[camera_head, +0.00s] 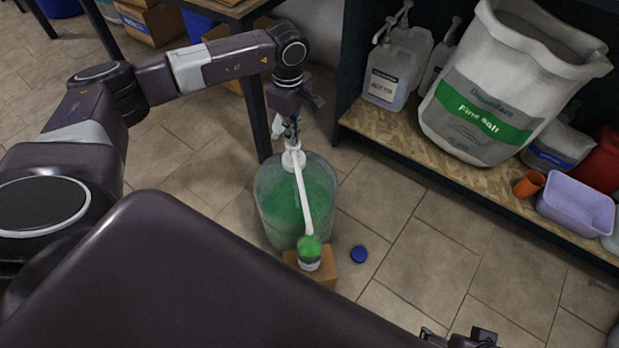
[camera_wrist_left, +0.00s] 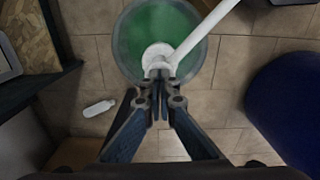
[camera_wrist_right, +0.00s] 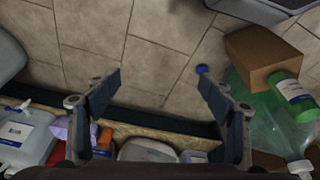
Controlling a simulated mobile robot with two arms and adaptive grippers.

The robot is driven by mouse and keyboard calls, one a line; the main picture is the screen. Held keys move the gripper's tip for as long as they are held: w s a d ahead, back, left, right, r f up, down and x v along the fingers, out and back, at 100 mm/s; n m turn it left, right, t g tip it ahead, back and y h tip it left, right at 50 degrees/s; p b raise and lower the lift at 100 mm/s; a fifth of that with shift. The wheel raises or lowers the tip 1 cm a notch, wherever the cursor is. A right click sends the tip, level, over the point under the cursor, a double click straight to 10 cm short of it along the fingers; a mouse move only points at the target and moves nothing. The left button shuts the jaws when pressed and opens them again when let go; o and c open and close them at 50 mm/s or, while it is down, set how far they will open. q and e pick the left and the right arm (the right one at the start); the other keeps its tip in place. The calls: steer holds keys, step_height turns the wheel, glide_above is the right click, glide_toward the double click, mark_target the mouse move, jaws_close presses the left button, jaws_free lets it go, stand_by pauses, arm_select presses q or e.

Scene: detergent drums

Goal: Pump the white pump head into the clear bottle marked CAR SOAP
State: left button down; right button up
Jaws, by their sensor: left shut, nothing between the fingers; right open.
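A large translucent drum (camera_head: 272,222) of green liquid stands on the floor. The white pump head (camera_head: 293,158) sits on its top, with a long spout running towards the clear bottle (camera_head: 309,254). The bottle looks green inside; its label is too small to read. It stands upright on a cardboard box (camera_head: 322,276), with the spout's end at its mouth. My left gripper (camera_head: 292,140) is shut and empty, pointing down just over the pump head (camera_wrist_left: 158,56); I cannot tell whether it touches. My right gripper (camera_wrist_right: 158,84) is open and empty, away from the drum.
A blue cap (camera_head: 358,254) lies on the tiles beside the box. A shelf (camera_head: 425,160) at the right holds a large salt bag (camera_head: 500,85), jugs, an orange cup (camera_head: 529,184) and a purple tub (camera_head: 575,205). A white bottle (camera_wrist_left: 99,108) lies on the floor.

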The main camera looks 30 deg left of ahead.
arm_select(q)
steer(key=shift+r+p, duration=0.85)
steer(key=shift+r, duration=0.4)
steer(key=shift+r+p, duration=0.65)
steer(key=shift+r, duration=0.55)
arm_select(e)
step_height(320, 180, down, 12)
steer(key=shift+s+a+g, duration=0.15)
steer(key=shift+s+g, duration=0.05)
steer(key=shift+g, duration=0.2)
arm_select(q)
steer(key=shift+f, duration=0.1)
arm_select(e)
steer(key=shift+f, duration=0.15)
arm_select(q)
steer(key=shift+f, duration=0.1)
arm_select(e)
steer(key=shift+s, duration=0.1)
